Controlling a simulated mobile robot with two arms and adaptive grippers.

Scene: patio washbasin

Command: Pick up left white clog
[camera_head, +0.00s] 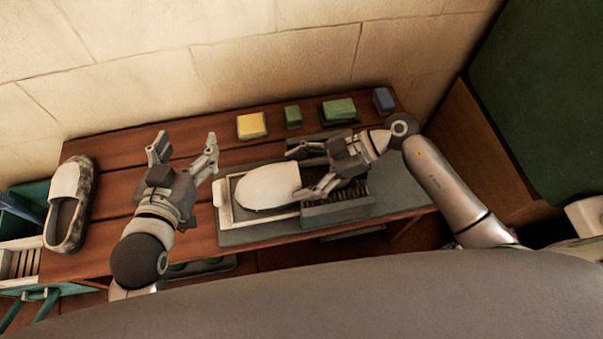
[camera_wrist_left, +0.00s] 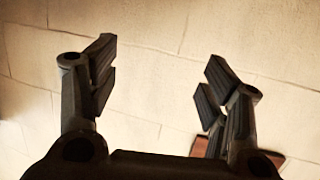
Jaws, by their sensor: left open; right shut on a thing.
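One white clog (camera_head: 66,179) lies at the left end of the wooden table, its white part toward the wall and grey-brown smudges along its side and near end. My left gripper (camera_head: 183,148) is open and empty, to the right of this clog and apart from it. In the left wrist view its open fingers (camera_wrist_left: 160,85) have only the wall between them. A second white clog (camera_head: 268,187) is at the tray in the middle. My right gripper (camera_head: 302,172) is shut on its right end; the exact contact is partly hidden.
A white tray (camera_head: 224,205) and a dark brush (camera_head: 335,213) are on a grey mat (camera_head: 395,195). A yellow block (camera_head: 251,126), green sponges (camera_head: 338,111) and a blue block (camera_head: 383,100) line the back. Teal crates (camera_head: 20,215) stand left.

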